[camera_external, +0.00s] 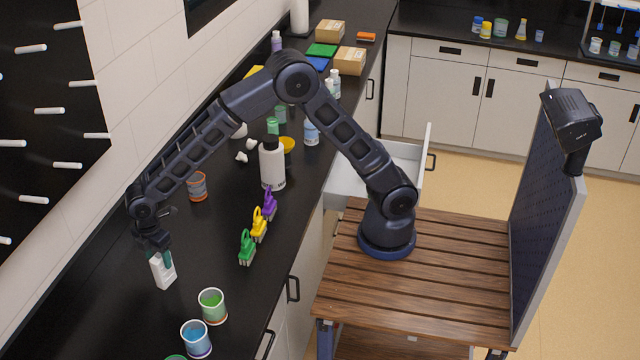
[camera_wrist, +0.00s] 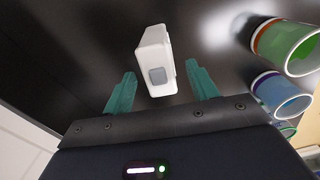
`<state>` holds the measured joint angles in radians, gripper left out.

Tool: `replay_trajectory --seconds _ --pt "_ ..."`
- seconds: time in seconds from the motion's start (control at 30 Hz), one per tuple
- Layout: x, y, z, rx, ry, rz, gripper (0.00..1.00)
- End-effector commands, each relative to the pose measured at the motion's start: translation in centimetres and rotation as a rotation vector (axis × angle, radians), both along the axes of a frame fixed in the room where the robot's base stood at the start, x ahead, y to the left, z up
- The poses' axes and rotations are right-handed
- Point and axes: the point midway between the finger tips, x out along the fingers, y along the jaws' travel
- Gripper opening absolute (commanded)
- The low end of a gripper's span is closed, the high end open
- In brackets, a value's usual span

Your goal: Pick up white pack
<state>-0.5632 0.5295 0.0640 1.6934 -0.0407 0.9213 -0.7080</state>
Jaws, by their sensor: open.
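The white pack (camera_external: 163,272) stands on the black counter at the lower left of the external view, with a grey patch near one end. In the wrist view the white pack (camera_wrist: 155,55) lies between and a little beyond the two green fingertips. My gripper (camera_external: 154,254) is directly over the pack in the external view, with its fingers pointing down. In the wrist view my gripper (camera_wrist: 161,88) is open, with a finger on either side of the pack and gaps showing on both sides. The fingers hide part of the pack's top in the external view.
A green-filled cup (camera_external: 212,306) and a blue-filled cup (camera_external: 197,339) stand to the right of the pack. Green, yellow (camera_external: 259,225) and purple clips stand farther right. An orange-banded cup (camera_external: 197,187) and a white bottle (camera_external: 272,165) are behind. A tiled wall is at left.

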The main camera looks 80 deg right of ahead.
Motion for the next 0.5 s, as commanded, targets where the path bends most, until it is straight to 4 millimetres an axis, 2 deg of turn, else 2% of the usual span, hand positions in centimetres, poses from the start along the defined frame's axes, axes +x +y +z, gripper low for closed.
replay_trajectory --seconds 0.17,0.5 --pt "0.0 -0.1 -0.9 0.001 -0.001 0.000 0.58" --pt "-0.1 -0.6 -5.1 0.000 0.000 0.000 0.58"
